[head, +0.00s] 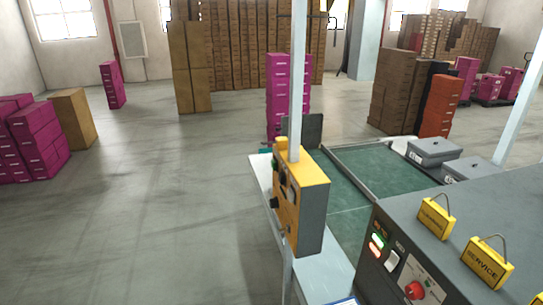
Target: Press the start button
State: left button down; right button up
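A dark grey machine (470,215) fills the lower right. Its front panel carries a small green-and-white lit element (377,240) above a red-and-white one (375,251). A white rocker-like switch (392,261) sits beside them, and a red round knob (414,290) is further right. A yellow control box (313,212) on a pale post has dark controls on its left side, seen at a steep angle. I cannot tell which control is the start button, as labels are too small to read. Neither gripper is in view.
A green conveyor belt (375,172) runs behind the yellow box, with grey boxes (433,152) at its right. Pink boxes (36,140) and brown stacks (393,90) stand further off. The grey floor (150,210) at left is clear.

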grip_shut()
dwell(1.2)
